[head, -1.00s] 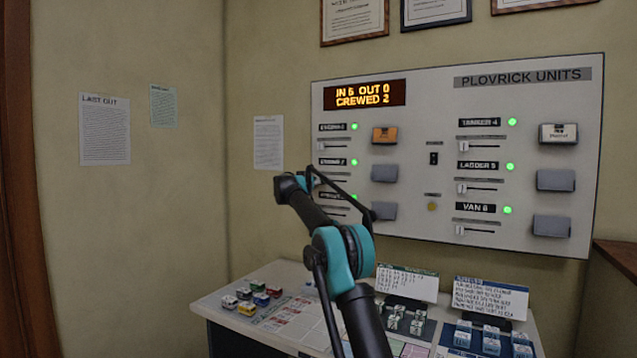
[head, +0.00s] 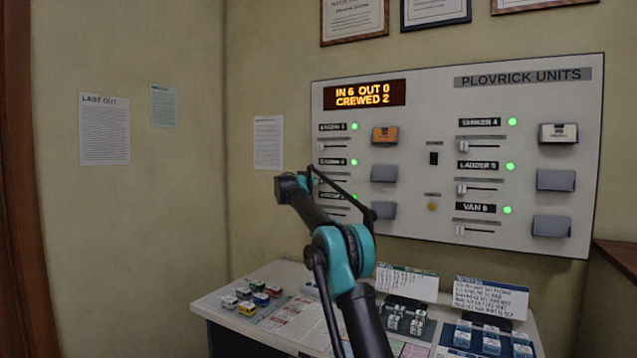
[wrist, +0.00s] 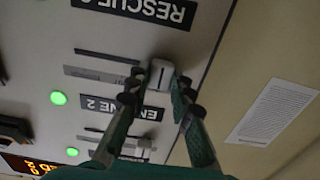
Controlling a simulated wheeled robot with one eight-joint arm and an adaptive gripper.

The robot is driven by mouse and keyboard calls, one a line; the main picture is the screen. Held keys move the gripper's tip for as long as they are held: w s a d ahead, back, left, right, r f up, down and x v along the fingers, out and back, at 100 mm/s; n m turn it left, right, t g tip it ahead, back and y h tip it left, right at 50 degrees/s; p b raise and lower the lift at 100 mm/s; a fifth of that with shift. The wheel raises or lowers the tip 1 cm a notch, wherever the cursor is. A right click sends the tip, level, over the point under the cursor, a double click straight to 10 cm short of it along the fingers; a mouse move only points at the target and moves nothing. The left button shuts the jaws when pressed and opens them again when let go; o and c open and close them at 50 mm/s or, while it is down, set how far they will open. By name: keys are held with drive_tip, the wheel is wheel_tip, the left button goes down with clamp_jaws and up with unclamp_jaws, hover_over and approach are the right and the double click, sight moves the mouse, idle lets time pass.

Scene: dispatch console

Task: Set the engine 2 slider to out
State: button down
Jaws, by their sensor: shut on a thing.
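The engine 2 panel label (wrist: 123,107) appears upside down in the wrist view; it is also on the wall panel in the head view (head: 332,161). The engine 2 slider handle (wrist: 160,72) is a small pale block at the right end of its slot in the wrist view, the left end in the head view. My gripper (wrist: 160,82) is shut on this handle, one finger on each side. In the head view my arm hides the handle. The green engine 2 lamp (wrist: 58,97) is lit.
The rescue slider's label (wrist: 135,10) and the engine 1 slider handle (wrist: 144,144) lie close on either side. The display (head: 364,95) reads IN 6, OUT 0, CREWED 2. A desk (head: 215,303) with small vehicles and cards stands below the panel.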

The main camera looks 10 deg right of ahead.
sight(333, 180)
drive_tip(key=s+d, duration=0.1)
drive_tip(key=d, duration=0.1)
drive_tip(key=s+d, duration=0.2)
idle(0.3)
drive_tip(key=c, duration=1.3)
unclamp_jaws()
drive_tip(key=shift+a, duration=0.1)
drive_tip(key=v, duration=1.1)
drive_tip(key=shift+s+a, duration=0.2)
drive_tip(key=shift+s, duration=0.15)
